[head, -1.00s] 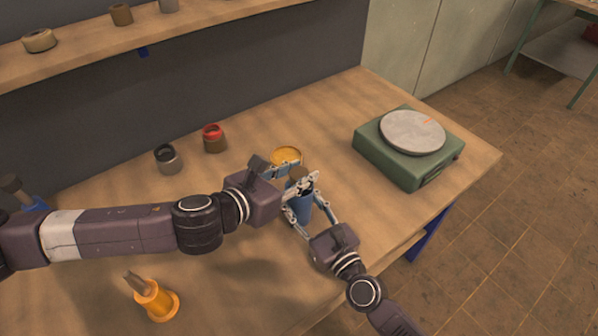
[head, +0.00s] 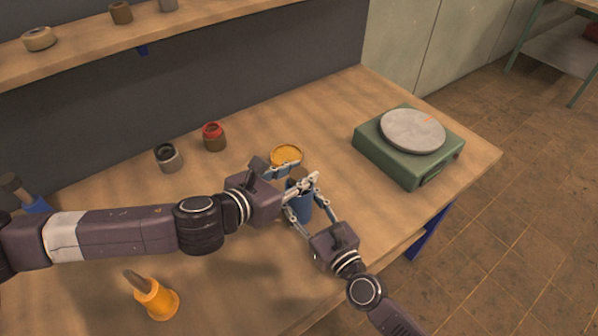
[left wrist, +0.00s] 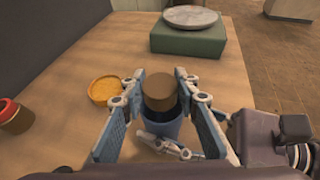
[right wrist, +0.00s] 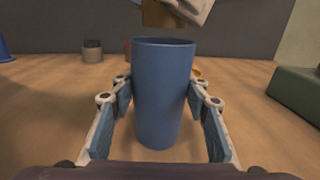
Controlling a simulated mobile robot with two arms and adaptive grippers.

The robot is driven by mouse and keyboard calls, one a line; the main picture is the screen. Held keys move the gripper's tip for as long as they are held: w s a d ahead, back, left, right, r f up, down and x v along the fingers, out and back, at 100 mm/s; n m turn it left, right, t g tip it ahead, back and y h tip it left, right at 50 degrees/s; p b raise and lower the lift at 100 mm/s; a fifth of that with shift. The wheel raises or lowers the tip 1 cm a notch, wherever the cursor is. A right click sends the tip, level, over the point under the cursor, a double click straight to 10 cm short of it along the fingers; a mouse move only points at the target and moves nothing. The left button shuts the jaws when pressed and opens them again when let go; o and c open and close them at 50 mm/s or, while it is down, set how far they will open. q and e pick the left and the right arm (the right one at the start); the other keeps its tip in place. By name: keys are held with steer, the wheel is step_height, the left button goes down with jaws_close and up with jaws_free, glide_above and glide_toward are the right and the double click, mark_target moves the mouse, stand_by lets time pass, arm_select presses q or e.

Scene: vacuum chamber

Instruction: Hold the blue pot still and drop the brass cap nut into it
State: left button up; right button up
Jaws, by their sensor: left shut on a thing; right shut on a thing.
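The blue pot (head: 303,210) stands upright on the bench and fills the middle of the right wrist view (right wrist: 163,95). My right gripper (head: 303,197) is shut on it, one finger on each side. The brass cap nut (left wrist: 160,92) is a dull brown cylinder between the fingers of my left gripper (head: 298,179), which is shut on it. In the left wrist view the nut is over the pot's mouth. In the right wrist view its lower part (right wrist: 163,14) shows above the pot's rim with a gap. The pot's inside is mostly hidden.
A round yellow-orange container (head: 286,155) is just behind the grippers. A green scale (head: 400,165) with a round plate is at right. A red-topped jar (head: 214,138) and a dark jar (head: 167,158) stand at the back. An orange cone-shaped thing (head: 158,300) is at front left.

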arm_select(q)
steer(key=shift+f, duration=0.25)
stand_by(0.5)
steer(key=o, duration=1.4)
steer(key=shift+r, duration=2.55)
arm_select(e)
steer(key=o, duration=1.3)
